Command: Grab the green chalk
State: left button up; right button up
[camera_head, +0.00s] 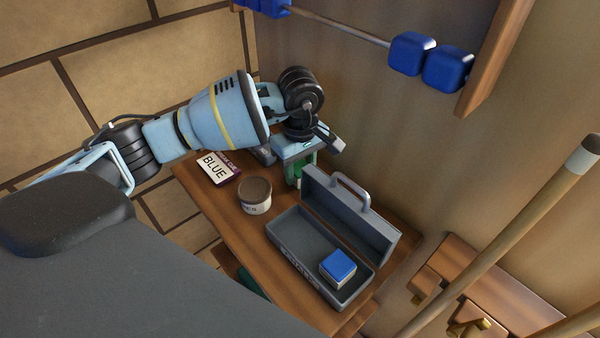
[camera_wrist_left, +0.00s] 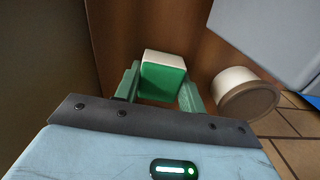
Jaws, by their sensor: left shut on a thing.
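The green chalk (camera_wrist_left: 162,78) is a small cube with a pale top and a green side, seen between the two green fingers of my left gripper (camera_wrist_left: 160,90) in the left wrist view. The fingers are shut on it. In the head view my left gripper (camera_head: 299,172) points down over the far part of the wooden table, behind the open case. There the chalk is mostly hidden by the gripper. My right gripper is not in view.
An open grey case (camera_head: 281,232) on the table (camera_head: 222,207) holds a blue chalk cube (camera_head: 339,267). A round lidded tub (camera_head: 255,195) and a card reading BLUE (camera_head: 216,168) stand left of it. A cue stick (camera_head: 500,230) leans at right.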

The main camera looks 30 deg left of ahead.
aim_at(299, 167)
pick_arm(q)
jog(key=shift+r, duration=0.1)
jog(key=shift+s+a+r, duration=0.1)
jog(key=shift+s+r, duration=0.1)
jog(key=shift+r, duration=0.2)
notch_tip(299, 167, up, 6)
jog(key=shift+r+b, duration=0.1)
jog(key=shift+b, duration=0.35)
jog(key=shift+s+a+b, duration=0.4)
jog(key=shift+s+a, duration=0.65)
jog(key=shift+s, duration=2.05)
jog(key=shift+s+a+b, duration=0.35)
jog(key=shift+s+a, duration=0.75)
jog(key=shift+s, duration=1.95)
jog(key=shift+s+a+b, duration=0.4)
jog(key=shift+s+a, duration=0.65)
jog(key=shift+s, duration=2.05)
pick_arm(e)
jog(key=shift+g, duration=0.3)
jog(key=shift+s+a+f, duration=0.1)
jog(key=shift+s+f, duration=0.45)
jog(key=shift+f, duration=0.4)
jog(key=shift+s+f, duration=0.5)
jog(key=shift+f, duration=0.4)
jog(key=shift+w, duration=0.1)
